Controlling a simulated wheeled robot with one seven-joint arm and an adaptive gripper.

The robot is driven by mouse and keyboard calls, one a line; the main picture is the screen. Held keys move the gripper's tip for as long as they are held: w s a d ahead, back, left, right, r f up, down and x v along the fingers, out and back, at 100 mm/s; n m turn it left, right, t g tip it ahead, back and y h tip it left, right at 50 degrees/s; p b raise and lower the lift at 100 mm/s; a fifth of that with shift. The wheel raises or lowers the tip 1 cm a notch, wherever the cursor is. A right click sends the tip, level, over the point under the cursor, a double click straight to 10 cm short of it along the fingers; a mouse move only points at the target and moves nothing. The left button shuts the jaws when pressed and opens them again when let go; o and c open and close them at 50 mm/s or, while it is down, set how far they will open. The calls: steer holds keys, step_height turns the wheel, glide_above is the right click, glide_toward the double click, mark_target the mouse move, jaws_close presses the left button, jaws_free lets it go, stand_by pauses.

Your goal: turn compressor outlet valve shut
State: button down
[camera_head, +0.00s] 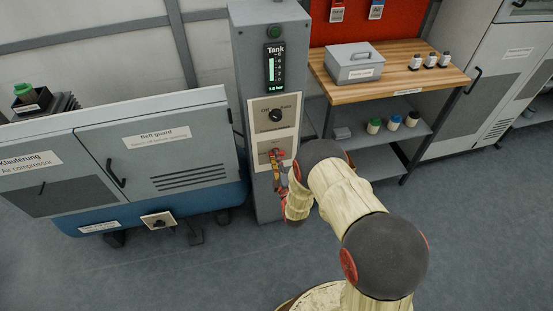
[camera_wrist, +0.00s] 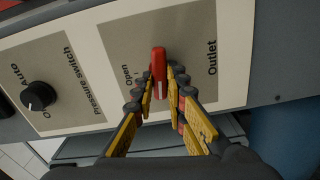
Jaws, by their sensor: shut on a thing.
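The outlet valve is a red lever handle (camera_wrist: 158,62) on a beige plate (camera_wrist: 118,38) marked "Open" and "Outlet". In the head view, the red handle (camera_head: 274,153) sits on the lower plate of the grey column. My gripper (camera_wrist: 160,82) has its two yellow and grey fingers on either side of the handle and is shut on it. In the head view, my gripper (camera_head: 277,162) reaches the plate from below and in front. The fingers hide part of the handle and some of the plate's lettering.
A black pressure switch knob (camera_head: 275,115) sits above the valve; it also shows in the wrist view (camera_wrist: 38,95). The compressor housing (camera_head: 168,150) stands close on the left. A wooden-topped bench (camera_head: 400,80) with a grey box (camera_head: 353,64) is on the right.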

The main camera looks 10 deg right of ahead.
steer(key=shift+n, duration=0.8)
steer(key=shift+a, duration=0.1)
steer(key=c, duration=1.9)
jaws_free()
steer(key=shift+f, duration=0.1)
steer(key=shift+o, duration=0.5)
steer(key=s, duration=1.2)
